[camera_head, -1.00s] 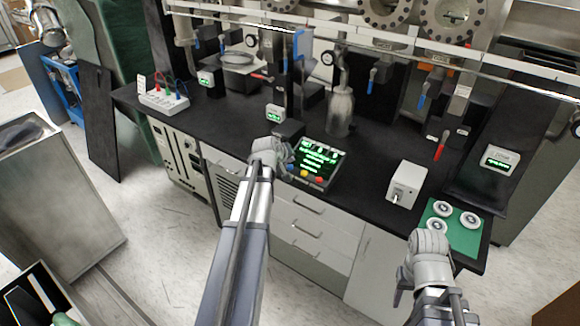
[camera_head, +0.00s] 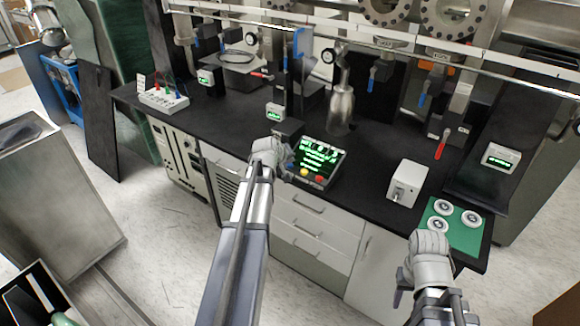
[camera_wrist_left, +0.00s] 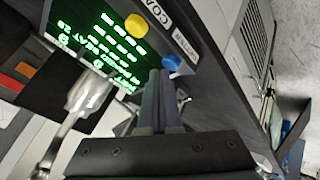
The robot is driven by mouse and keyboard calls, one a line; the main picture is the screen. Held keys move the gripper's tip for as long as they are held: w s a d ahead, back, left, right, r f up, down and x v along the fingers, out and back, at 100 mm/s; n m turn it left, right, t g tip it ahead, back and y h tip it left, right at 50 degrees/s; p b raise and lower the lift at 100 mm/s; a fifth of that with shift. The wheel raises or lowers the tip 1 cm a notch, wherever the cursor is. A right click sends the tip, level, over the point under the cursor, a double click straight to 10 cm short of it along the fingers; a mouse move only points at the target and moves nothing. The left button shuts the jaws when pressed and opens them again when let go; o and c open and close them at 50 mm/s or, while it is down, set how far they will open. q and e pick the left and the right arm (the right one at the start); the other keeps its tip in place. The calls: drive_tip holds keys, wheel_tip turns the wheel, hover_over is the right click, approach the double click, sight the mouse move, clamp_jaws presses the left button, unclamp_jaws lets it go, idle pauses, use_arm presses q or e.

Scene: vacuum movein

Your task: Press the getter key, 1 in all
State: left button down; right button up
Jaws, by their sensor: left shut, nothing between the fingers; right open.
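The control box (camera_head: 318,160) with a green-text screen stands at the bench's front edge. Its front has a yellow key (camera_head: 304,172), a red key (camera_head: 320,179) and a blue key. In the left wrist view the blue key (camera_wrist_left: 171,62) sits by a small label that seems to read GETTER, beside the yellow key (camera_wrist_left: 135,25). My left gripper (camera_wrist_left: 160,74) is shut and empty, its tips right at the blue key; I cannot tell whether they touch. In the head view my left gripper (camera_head: 284,167) hides most of that key. My right gripper (camera_head: 400,292) is open and empty, low at the right.
A metal bottle (camera_head: 340,108) stands behind the control box. Drawers (camera_head: 310,212) lie below the bench edge.

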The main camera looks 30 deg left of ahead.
sight(289, 169)
use_arm(q)
drive_tip(key=shift+f+b, duration=0.45)
drive_tip(key=shift+b, duration=0.05)
idle(0.7)
drive_tip(key=shift+r, duration=0.1)
drive_tip(key=shift+r+p, duration=0.8)
drive_tip(key=shift+p, duration=0.15)
wheel_tip(289, 169, up, 5)
drive_tip(key=p, duration=0.5)
idle(0.7)
